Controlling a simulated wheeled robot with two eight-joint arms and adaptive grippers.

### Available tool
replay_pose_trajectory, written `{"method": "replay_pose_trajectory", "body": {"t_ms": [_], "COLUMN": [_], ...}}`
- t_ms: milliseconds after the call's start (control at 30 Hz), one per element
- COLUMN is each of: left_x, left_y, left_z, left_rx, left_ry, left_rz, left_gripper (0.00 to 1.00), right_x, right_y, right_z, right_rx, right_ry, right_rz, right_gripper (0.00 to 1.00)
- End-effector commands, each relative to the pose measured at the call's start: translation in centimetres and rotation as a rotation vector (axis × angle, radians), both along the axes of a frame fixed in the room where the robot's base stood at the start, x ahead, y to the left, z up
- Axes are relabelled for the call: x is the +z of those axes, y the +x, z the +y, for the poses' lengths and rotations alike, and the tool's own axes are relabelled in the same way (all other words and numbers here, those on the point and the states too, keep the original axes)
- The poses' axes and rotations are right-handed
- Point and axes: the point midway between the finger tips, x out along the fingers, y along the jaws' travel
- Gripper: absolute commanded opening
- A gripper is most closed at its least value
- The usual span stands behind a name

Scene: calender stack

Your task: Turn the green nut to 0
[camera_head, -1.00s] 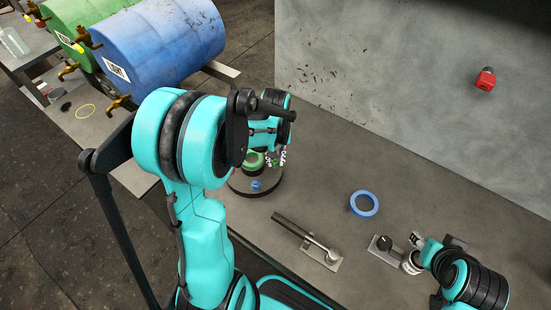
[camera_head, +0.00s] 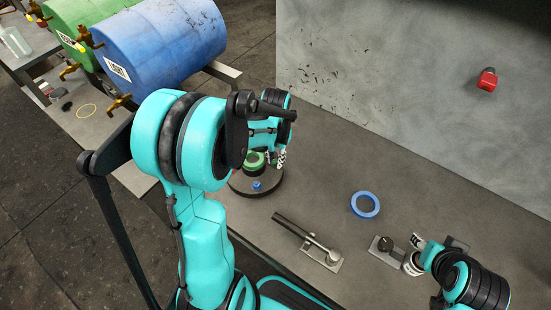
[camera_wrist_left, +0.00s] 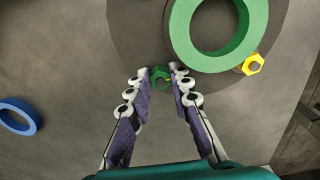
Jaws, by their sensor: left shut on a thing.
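The green nut (camera_wrist_left: 161,79) sits near the edge of a dark round base (camera_wrist_left: 135,40) in the left wrist view. My left gripper (camera_wrist_left: 162,72) has its fingertips closed on either side of the nut and points down at it. In the head view the left gripper (camera_head: 277,159) is over the right side of the dark base (camera_head: 270,187), partly hidden by my own arm. A large green ring (camera_wrist_left: 178,30) lies on the base beside the nut; it also shows in the head view (camera_head: 254,161). Any number marks are not readable.
A yellow nut (camera_wrist_left: 252,64) and a blue nut (camera_head: 257,185) are on the base. A blue ring (camera_head: 365,204), a lever (camera_head: 308,239) and a black knob (camera_head: 385,244) are on the table. My right gripper (camera_head: 415,252) is by the knob. A wall stands behind.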

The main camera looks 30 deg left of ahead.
Motion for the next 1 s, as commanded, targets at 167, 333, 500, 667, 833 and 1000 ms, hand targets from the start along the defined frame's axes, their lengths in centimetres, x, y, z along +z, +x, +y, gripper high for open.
{"method": "replay_pose_trajectory", "body": {"t_ms": [167, 333, 500, 667, 833, 1000], "left_x": [0.05, 0.05, 0.05, 0.04, 0.02, 0.65], "left_y": [0.04, 0.04, 0.05, 0.04, 0.02, 0.04], "left_z": [0.05, 0.05, 0.05, 0.04, 0.03, 0.03], "left_rx": [-0.019, -0.021, -0.020, -0.020, -0.020, -0.020], "left_ry": [0.001, 0.001, 0.001, 0.001, 0.001, 0.000], "left_rz": [-0.001, -0.001, -0.001, -0.001, -0.001, -0.001], "left_gripper": [0.00, 0.00, 0.00, 0.41, 0.41, 0.41], "right_x": [0.01, 0.01, 0.01, 0.01, 0.00, 0.00], "right_y": [0.00, 0.00, 0.00, 0.00, 0.00, 0.00], "right_z": [0.00, 0.00, 0.00, 0.00, 0.00, 0.00], "right_rx": [0.000, 0.000, 0.000, 0.000, 0.000, 0.000], "right_ry": [0.000, 0.000, 0.000, 0.000, 0.000, 0.000], "right_rz": [0.000, 0.000, 0.000, 0.000, 0.000, 0.000], "right_gripper": [0.40, 0.40, 0.40, 0.40, 0.40, 0.40]}}
